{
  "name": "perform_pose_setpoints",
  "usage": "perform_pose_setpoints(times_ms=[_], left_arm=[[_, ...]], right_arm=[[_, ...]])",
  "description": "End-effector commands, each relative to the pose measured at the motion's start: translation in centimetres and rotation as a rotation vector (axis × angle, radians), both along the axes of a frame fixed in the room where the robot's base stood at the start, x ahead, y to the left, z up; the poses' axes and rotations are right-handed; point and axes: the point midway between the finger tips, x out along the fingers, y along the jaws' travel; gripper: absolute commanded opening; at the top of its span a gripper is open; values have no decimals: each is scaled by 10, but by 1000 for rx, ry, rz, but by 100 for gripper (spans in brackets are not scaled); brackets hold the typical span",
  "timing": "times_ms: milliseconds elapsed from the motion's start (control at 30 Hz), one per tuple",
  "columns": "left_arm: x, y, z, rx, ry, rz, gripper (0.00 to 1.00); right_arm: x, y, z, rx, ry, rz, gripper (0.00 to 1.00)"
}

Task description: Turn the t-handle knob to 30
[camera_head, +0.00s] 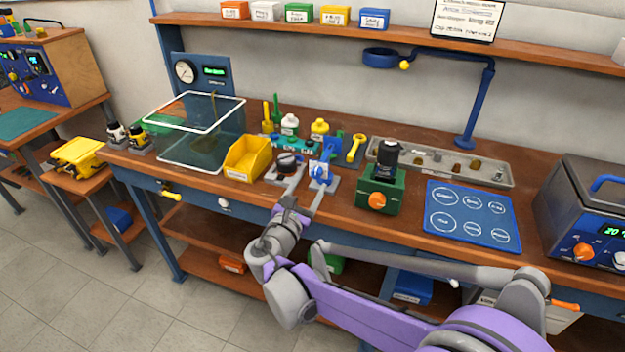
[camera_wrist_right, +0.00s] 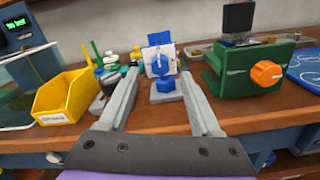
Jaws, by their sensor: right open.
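A small blue regulator with a white dial face (camera_head: 321,171) stands on a grey base on the wooden bench. In the right wrist view its white dial (camera_wrist_right: 160,62) faces me, with a blue handle at its centre that I take for the t-handle knob. Its exact angle and scale marks are too small to read. My right gripper (camera_head: 312,168) is open, its two long grey fingers reaching toward the regulator. In the right wrist view the fingertips (camera_wrist_right: 160,74) lie left and right of the dial; contact cannot be told. My left gripper is not in view.
A yellow bin (camera_head: 247,160) stands left of the regulator, with a black-topped round part (camera_head: 287,162) between them. A green box with an orange knob (camera_head: 377,201) stands to the right. A blue mat (camera_head: 470,215) lies farther right. Bottles and tools stand behind.

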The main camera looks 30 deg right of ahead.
Motion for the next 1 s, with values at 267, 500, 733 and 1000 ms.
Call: perform_pose_setpoints(times_ms=[267, 500, 733, 1000], left_arm=[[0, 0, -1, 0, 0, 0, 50], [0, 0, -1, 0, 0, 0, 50], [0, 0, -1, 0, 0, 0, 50], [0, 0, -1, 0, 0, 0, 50]], right_arm=[[19, -23, 0, 1, -1, -1, 65], [20, -24, 0, 2, -1, 0, 65], [20, -24, 0, 2, -1, 0, 36], [20, -24, 0, 2, -1, 0, 0]])
